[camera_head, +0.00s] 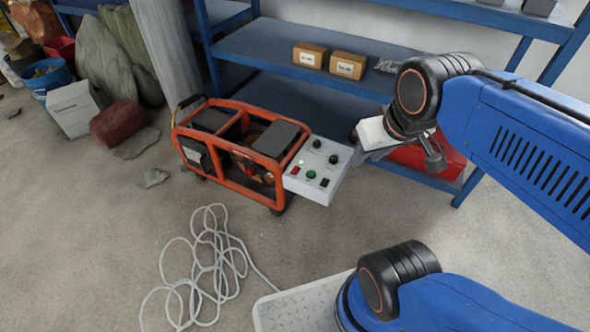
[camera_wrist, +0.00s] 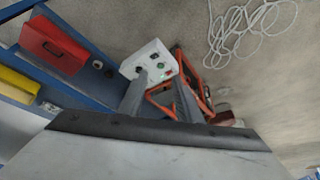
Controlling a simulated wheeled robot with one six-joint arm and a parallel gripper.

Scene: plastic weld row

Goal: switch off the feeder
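The feeder is most likely the orange-framed machine (camera_head: 240,150) on the floor, with a white control panel (camera_head: 315,170) on its right side. The panel carries a red button (camera_head: 295,169), a green button or lamp (camera_head: 311,174), a black switch (camera_head: 324,182) and two black knobs. In the wrist view the panel (camera_wrist: 152,58) and the orange frame (camera_wrist: 203,92) show beyond my gripper (camera_wrist: 160,92). Its two grey fingers are apart with nothing between them. The fingers partly cover the machine. They look apart from the panel. The switch position is too small to read.
A blue shelf (camera_head: 290,50) stands behind, with two cartons (camera_head: 330,60) on it. A red case (camera_head: 425,160) sits low at the right. A white cable (camera_head: 205,265) lies coiled on the floor in front. Sacks and bins fill the back left.

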